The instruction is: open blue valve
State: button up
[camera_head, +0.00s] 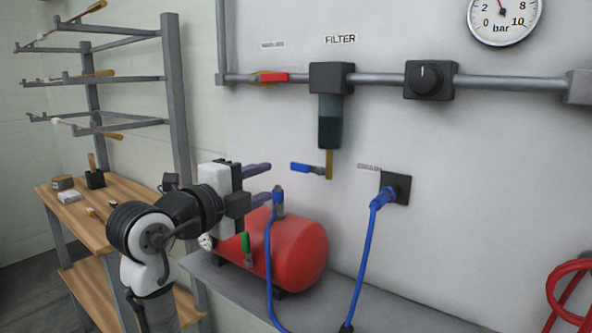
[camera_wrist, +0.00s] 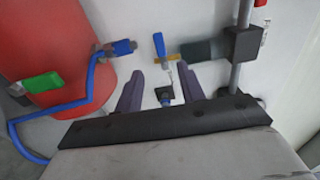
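The blue valve (camera_head: 301,167) has a blue lever on a brass body below the filter (camera_head: 330,120); in the head view the lever points left from the brass pipe. In the wrist view the blue valve lever (camera_wrist: 159,45) is upright in the picture, just beyond and between my fingertips. My gripper (camera_head: 268,182) is open and empty, with its two purple fingers spread, to the left of the valve in the head view. In the wrist view the fingers of my gripper (camera_wrist: 160,73) are apart, with nothing between them touching. No contact with the valve shows.
A red tank (camera_head: 300,250) with a blue fitting (camera_head: 278,200) and green lever (camera_head: 245,243) sits below my gripper. Blue hose (camera_head: 362,262) hangs from a wall socket (camera_head: 402,187). A red valve lever (camera_head: 274,77) is on the pipe. A wooden workbench (camera_head: 60,210) stands left.

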aim_at(299, 169)
jog(key=p+x, duration=0.1)
jog(key=x, duration=1)
jog(key=shift+p, duration=0.35)
grip_shut()
